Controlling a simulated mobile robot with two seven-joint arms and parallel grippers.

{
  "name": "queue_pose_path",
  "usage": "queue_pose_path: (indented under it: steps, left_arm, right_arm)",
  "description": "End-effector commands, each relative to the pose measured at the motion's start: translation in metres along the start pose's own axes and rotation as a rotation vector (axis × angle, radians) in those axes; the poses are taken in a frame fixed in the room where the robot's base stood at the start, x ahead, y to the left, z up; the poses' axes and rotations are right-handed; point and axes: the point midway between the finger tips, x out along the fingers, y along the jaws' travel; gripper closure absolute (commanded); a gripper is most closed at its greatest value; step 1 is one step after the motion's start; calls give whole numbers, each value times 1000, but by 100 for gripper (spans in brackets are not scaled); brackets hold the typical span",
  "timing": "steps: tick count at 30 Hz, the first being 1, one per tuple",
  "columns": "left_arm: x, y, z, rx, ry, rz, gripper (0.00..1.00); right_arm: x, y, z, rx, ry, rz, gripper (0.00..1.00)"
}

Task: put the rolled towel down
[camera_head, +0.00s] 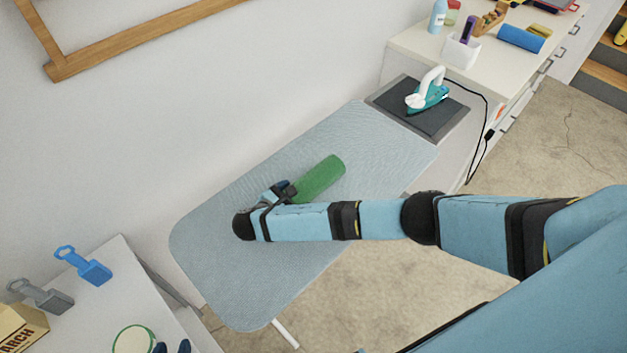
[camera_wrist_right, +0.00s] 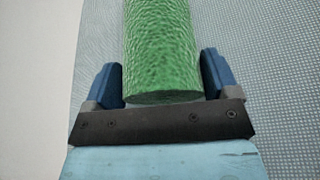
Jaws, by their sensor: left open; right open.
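The green rolled towel (camera_head: 321,178) lies on the grey-blue ironing board (camera_head: 225,215). My right gripper (camera_head: 287,188) is at the towel's near end, with its arm reaching over the board. In the right wrist view, the towel (camera_wrist_right: 160,50) runs away from me between the two blue fingers of my right gripper (camera_wrist_right: 163,82). The fingers are open, one on each side of the towel's end, with a gap visible at the right finger.
A teal iron (camera_head: 428,92) stands on the dark rest at the board's far end. The drawer counter (camera_head: 420,45) beyond holds a blue roll (camera_head: 521,38), a white holder and a bottle. A white table (camera_head: 95,290) at lower left holds blue and grey handled tools and a box.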

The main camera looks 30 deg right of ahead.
Motion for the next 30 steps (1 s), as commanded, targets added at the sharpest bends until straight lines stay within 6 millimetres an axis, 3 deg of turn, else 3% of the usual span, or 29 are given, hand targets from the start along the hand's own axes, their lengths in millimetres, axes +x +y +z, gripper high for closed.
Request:
queue_pose_path:
  steps: [8, 13, 15, 23, 30]
  left_arm:
    - [0, -1, 2, 1, -4, -3, 57]
    - [1, -1, 4, 1, -7, -3, 57]
    - [1, -1, 4, 1, -7, -2, 57]
    - [0, -1, 3, 0, -6, -2, 57]
    - [-1, -1, -1, 0, -3, -1, 57]
  right_arm:
    - [5, 0, 0, 0, 1, 0, 19]
    - [4, 0, 0, 0, 1, 0, 55]
    - [4, 0, 0, 1, 1, 1, 59]
    - [3, 1, 2, 1, 1, 1, 59]
    - [-7, 8, 27, 5, 1, 2, 59]
